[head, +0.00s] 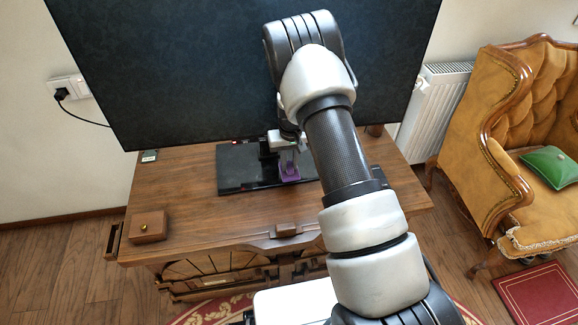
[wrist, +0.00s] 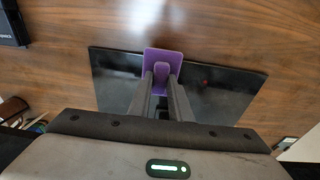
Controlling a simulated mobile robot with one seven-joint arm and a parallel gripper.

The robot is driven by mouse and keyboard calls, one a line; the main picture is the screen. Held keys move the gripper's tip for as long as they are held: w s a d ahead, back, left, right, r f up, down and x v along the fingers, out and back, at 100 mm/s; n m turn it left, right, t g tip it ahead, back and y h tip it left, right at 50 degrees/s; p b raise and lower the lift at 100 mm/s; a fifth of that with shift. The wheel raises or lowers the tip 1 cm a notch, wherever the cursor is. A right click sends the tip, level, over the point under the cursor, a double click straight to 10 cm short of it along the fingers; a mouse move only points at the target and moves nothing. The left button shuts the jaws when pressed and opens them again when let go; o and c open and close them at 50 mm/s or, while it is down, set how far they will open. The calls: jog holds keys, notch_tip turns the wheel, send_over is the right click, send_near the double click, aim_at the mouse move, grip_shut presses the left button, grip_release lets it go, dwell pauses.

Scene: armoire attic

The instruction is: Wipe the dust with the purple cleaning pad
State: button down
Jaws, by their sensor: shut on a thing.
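The purple cleaning pad (wrist: 162,63) is held between the fingers of my gripper (wrist: 161,75) in the wrist view. The pad's raised grip sits between the two fingertips. In the head view the pad (head: 290,166) shows below my gripper (head: 288,148), over the black TV stand base (head: 232,170) on the wooden cabinet. In the wrist view the black base (wrist: 225,90) lies behind the pad and fingers. I cannot tell whether the pad touches the surface. No dust can be made out in these views.
The big dark TV screen (head: 200,60) rises just behind my gripper. The wooden cabinet (head: 190,190) has free room left and front. A small wooden box (head: 148,226) stands at its front left. An armchair (head: 530,110) and a radiator (head: 436,105) are to the right.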

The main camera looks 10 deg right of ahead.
jog(key=shift+r+p, duration=0.8)
jog(key=shift+r, duration=1.1)
jog(key=shift+a, duration=0.1)
